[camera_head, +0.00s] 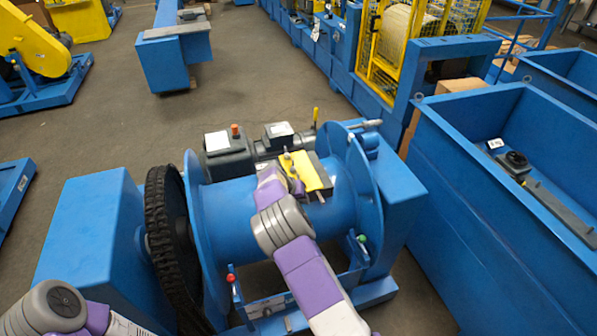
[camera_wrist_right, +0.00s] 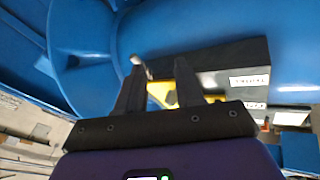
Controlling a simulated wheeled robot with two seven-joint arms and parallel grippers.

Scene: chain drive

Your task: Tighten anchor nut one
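A yellow anchor plate (camera_head: 316,178) sits on top of the blue drum (camera_head: 224,204). Small metal studs or nuts stand on it; I cannot tell which is anchor nut one. My right gripper (camera_head: 288,168) is at the plate's left side, partly hidden by its own wrist. In the right wrist view the two dark fingers (camera_wrist_right: 158,80) are apart, with part of the yellow plate (camera_wrist_right: 158,95) showing between them. A grey metal stud end (camera_wrist_right: 138,64) is at the left fingertip; contact is unclear. Only my left arm's link shows at bottom left; its gripper is out of view.
A black chain wheel (camera_head: 168,240) stands left of the drum. A grey motor (camera_head: 228,155) is behind it. A red-knobbed lever (camera_head: 231,279) and a green-knobbed lever (camera_head: 362,239) stand in front. A deep blue bin (camera_head: 465,205) is at right. Open floor lies behind.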

